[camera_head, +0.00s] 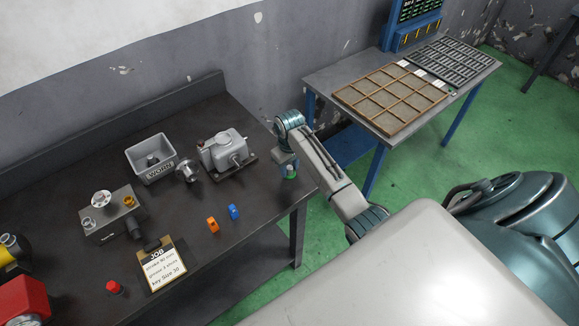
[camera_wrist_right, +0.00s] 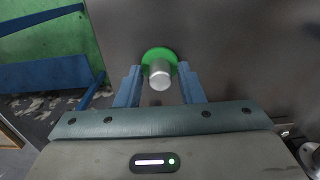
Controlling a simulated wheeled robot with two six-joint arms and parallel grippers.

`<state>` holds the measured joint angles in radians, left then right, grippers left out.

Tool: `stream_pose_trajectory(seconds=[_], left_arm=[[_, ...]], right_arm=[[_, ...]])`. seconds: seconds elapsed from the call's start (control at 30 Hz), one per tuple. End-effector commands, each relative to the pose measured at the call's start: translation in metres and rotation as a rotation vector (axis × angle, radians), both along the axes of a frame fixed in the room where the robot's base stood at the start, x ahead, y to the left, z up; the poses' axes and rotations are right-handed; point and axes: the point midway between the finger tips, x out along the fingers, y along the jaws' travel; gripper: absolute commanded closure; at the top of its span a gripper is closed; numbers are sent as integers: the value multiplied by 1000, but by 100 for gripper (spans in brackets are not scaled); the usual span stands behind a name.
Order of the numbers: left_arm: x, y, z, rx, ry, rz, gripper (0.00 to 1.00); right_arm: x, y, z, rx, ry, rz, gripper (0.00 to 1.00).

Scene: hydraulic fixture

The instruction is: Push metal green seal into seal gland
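The metal green seal shows in the right wrist view as a silver cylinder with a green ring (camera_wrist_right: 158,67). It sits between the two blue fingertips of my right gripper (camera_wrist_right: 160,74), which appear to touch the ring on both sides. In the head view my right gripper (camera_head: 288,168) points down over the right end of the dark bench, with a bit of green at its tip. Which part is the seal gland I cannot tell for certain; a round silver flanged part (camera_head: 187,171) lies on the bench left of the gripper. My left gripper is not in view.
A grey pump housing (camera_head: 224,150), an open grey box (camera_head: 152,158) and a valve block (camera_head: 112,213) stand on the bench. Orange (camera_head: 213,225) and blue (camera_head: 233,212) pieces lie near its front edge. A job card (camera_head: 163,271) lies there too. A second table (camera_head: 330,75) holds trays.

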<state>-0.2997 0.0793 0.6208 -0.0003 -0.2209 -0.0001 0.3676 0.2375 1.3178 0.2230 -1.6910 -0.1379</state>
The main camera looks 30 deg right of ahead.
Motion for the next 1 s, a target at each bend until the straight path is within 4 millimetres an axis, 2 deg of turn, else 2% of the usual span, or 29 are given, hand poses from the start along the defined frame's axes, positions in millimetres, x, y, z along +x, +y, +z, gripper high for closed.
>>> stream_pose_trajectory(seconds=[0.2,0.37,0.4,0.57,1.0], left_arm=[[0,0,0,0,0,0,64],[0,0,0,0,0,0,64],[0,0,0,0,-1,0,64],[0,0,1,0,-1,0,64],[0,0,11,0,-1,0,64]], right_arm=[[0,0,0,0,0,0,65],[0,0,0,0,0,0,97],[0,0,0,0,0,0,100],[0,0,3,0,0,0,100],[0,0,25,0,0,0,100]])
